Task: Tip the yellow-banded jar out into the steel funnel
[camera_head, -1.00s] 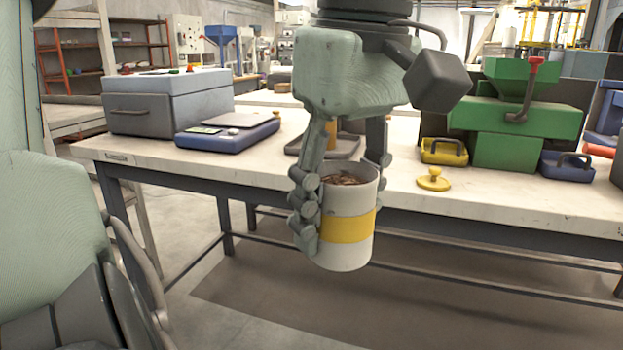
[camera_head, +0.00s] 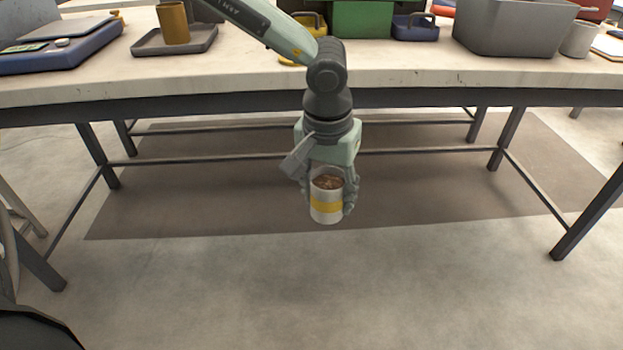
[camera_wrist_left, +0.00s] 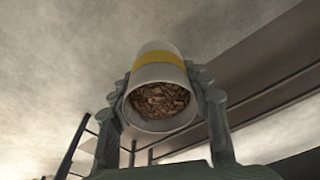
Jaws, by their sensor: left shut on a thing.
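The yellow-banded jar (camera_head: 327,207) is a white open cylinder with brown pellets inside. It hangs roughly upright in front of the workbench, above the floor. My left gripper (camera_head: 329,196) is shut on it, with fingers on both sides. In the left wrist view the jar (camera_wrist_left: 158,71) has its open mouth toward the camera, full of pellets, between the gripper fingers (camera_wrist_left: 163,92). I do not see the steel funnel in any view now. My right gripper is not in view.
The workbench (camera_head: 430,72) spans the view behind the jar. On it are a blue scale (camera_head: 60,50), a tray (camera_head: 150,43) with an ochre cup (camera_head: 173,22), a green machine (camera_head: 362,18), a blue weight (camera_head: 415,30) and a grey bin (camera_head: 510,38). The floor in front is clear.

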